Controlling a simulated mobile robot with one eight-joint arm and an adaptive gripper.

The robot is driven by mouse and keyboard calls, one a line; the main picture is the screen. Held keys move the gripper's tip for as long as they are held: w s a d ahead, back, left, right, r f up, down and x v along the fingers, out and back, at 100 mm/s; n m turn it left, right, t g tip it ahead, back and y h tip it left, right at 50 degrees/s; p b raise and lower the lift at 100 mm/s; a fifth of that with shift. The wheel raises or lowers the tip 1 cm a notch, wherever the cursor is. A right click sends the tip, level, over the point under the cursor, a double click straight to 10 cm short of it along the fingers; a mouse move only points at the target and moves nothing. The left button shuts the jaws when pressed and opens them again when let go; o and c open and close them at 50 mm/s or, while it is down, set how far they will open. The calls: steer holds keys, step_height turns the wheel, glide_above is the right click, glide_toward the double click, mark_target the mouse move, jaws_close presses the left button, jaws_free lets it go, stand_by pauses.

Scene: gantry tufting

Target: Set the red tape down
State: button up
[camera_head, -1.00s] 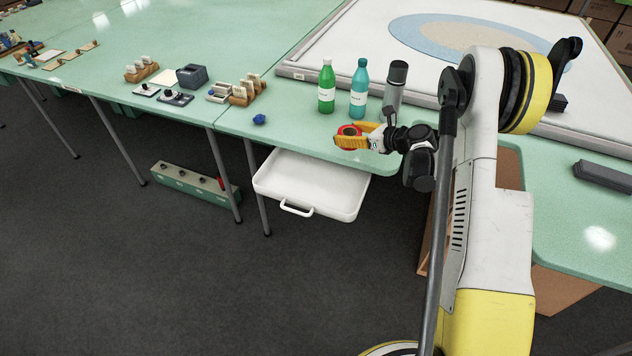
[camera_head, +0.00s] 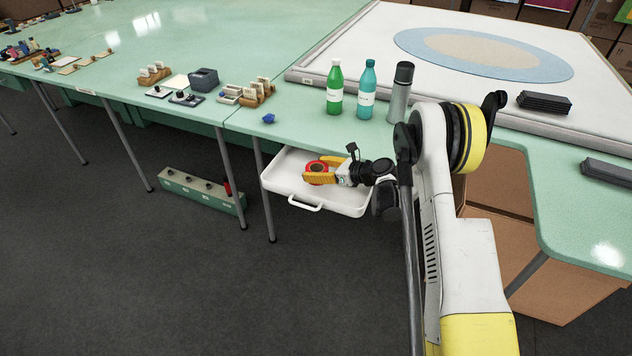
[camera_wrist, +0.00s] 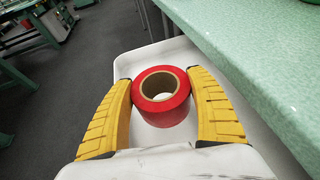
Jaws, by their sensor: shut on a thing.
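The red tape (camera_head: 316,169) is a roll with a brown core. It also shows in the wrist view (camera_wrist: 162,110), upright between two yellow ribbed fingers. My gripper (camera_head: 318,175) is shut on it, one finger at each side; it also shows in the wrist view (camera_wrist: 162,100). In the head view the tape and fingers lie over the white drawer tray (camera_head: 338,205), which is pulled out below the green table edge. The tray's white floor and rim (camera_wrist: 150,52) show under the tape in the wrist view. I cannot tell whether the tape touches the floor.
The green table (camera_head: 300,125) overhangs the tray's back. A green bottle (camera_head: 334,90), a teal bottle (camera_head: 367,92) and a grey cylinder (camera_head: 400,95) stand near its edge. A small blue object (camera_head: 268,118) lies left of them. The tray's left part is clear.

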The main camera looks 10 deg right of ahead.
step_height(320, 180, down, 4)
steer(key=shift+f+b, duration=0.1)
steer(key=shift+b, duration=1)
steer(key=shift+r, duration=0.2)
steer(key=shift+f, duration=0.1)
steer(key=o, duration=1.2)
